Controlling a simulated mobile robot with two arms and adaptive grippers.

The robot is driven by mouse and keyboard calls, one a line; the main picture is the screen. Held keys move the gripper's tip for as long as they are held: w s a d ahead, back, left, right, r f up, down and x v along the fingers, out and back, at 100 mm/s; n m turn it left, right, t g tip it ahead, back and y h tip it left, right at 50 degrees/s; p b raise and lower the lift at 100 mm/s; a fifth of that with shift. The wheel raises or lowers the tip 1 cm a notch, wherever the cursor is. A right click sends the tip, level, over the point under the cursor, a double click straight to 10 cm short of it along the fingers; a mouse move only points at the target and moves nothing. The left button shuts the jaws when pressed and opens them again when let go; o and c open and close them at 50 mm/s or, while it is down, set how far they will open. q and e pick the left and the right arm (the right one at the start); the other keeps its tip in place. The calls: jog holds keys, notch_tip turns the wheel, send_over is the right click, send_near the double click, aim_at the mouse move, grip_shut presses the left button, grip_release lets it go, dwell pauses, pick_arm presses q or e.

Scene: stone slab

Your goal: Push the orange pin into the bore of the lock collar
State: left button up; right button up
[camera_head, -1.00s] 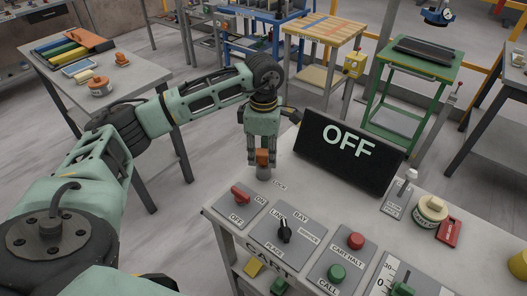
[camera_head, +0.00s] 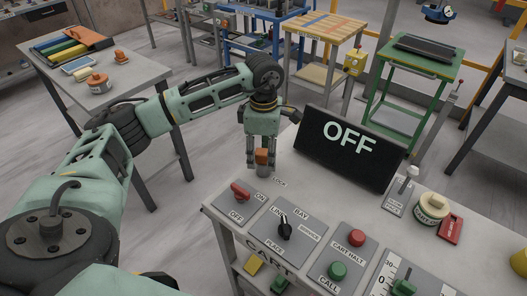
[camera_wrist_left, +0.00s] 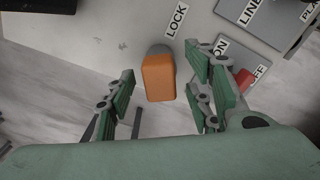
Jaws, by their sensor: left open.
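The orange pin (camera_head: 262,157) stands upright at the table's far left corner, beside the LOCK label. The grey lock collar (camera_head: 263,172) is directly below it, and the pin's lower end is hidden in or behind it. In the left wrist view the orange pin (camera_wrist_left: 158,78) lies between the fingers, with the grey collar (camera_wrist_left: 160,49) just showing past its end. My left gripper (camera_head: 262,163) points down over the pin. Its fingers are apart on both sides, with gaps to the pin in the left wrist view (camera_wrist_left: 165,95). My right gripper is not in view.
A red switch (camera_head: 240,192), a black knob (camera_head: 285,230) and red and green buttons (camera_head: 356,238) sit on panels close by. A black OFF display (camera_head: 349,150) stands right of the gripper. Open floor lies left of the table.

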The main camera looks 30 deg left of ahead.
pick_arm(q)
notch_tip(320, 180, up, 12)
dwell(0.5)
dwell(0.4)
